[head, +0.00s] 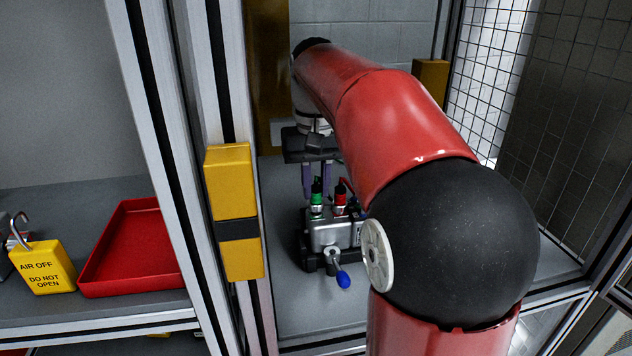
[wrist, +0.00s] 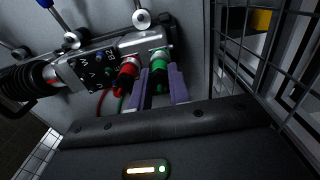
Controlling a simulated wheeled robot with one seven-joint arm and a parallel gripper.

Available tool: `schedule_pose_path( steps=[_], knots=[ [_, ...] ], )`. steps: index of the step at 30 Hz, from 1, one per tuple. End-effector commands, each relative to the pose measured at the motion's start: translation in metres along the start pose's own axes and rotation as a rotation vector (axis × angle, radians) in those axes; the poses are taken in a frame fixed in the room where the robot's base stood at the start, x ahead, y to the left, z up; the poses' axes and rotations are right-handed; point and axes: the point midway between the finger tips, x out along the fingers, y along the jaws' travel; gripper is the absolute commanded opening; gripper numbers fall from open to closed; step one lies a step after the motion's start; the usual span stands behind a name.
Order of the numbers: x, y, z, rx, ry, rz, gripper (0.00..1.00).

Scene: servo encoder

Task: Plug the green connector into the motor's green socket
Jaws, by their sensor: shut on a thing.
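The green connector (wrist: 158,72) is between the two purple fingers of my gripper (wrist: 162,82) in the wrist view. My gripper is shut on it. In the head view the green connector (head: 317,192) stands upright at the top of the silver motor (head: 332,230), below my gripper (head: 318,182). It is at the green socket (wrist: 157,52); I cannot tell whether it is fully seated. A red connector (head: 340,194) stands beside it on the motor and also shows in the wrist view (wrist: 128,74).
A blue-tipped lever (head: 342,278) sticks out in front of the motor. A yellow-and-black block (head: 234,212) is on the left frame post. Wire mesh (head: 490,75) stands on the right.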

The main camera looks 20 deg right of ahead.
Motion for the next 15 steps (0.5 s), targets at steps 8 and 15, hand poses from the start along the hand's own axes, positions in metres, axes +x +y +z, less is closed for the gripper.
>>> schedule_pose_path(
  steps=[8, 15],
  knots=[
    [0.0027, 0.0, -0.0001, 0.0, 0.001, 0.0, 0.0],
    [0.0063, 0.0, -0.0002, 0.0, 0.001, 0.0, 0.0]
  ],
)
